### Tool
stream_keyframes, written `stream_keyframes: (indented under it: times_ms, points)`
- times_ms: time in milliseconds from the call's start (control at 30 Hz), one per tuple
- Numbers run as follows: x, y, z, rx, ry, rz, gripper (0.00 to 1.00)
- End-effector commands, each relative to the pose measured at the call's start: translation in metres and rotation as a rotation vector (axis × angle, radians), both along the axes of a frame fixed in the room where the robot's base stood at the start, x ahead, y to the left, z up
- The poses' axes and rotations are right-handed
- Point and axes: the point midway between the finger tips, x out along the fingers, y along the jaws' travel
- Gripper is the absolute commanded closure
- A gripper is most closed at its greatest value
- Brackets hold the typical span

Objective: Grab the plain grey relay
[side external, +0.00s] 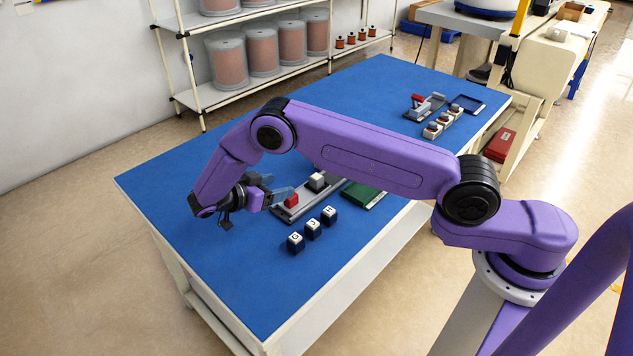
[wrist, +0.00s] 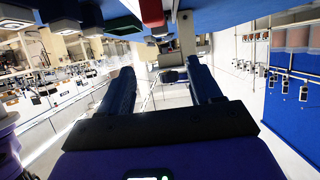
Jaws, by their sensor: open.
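A plain grey block (side external: 317,181), which looks like the grey relay, stands on a grey tray-like base (side external: 308,208) with a red block (side external: 291,200) at its near left end. My gripper (side external: 278,187) is low over the blue table, left of the red block, with its fingers pointing right toward the base. The jaws are apart with nothing between them. In the wrist view the open fingers (wrist: 160,66) point into the picture, and the table is at the top. The red block (wrist: 152,14) shows there, with a grey block (wrist: 187,34) beyond it.
Several dark cubes with white lettered tops (side external: 312,229) stand in front of the base. A green board (side external: 362,195) lies to its right. Another base with a red part (side external: 418,101), more small blocks (side external: 443,122) and a dark blue tray (side external: 467,104) are farther back. The table's left end is clear.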

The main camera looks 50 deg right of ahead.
Motion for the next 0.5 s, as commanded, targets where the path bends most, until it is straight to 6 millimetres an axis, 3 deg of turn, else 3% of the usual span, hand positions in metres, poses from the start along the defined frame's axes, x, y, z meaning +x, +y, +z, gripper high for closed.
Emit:
stream_keyframes:
  times_ms: [300, 500]
  points:
    - [0.000, -0.057, -0.023, -0.001, 0.000, -0.001, 0.36]
    - [0.000, -0.082, -0.034, 0.000, -0.002, 0.001, 0.36]
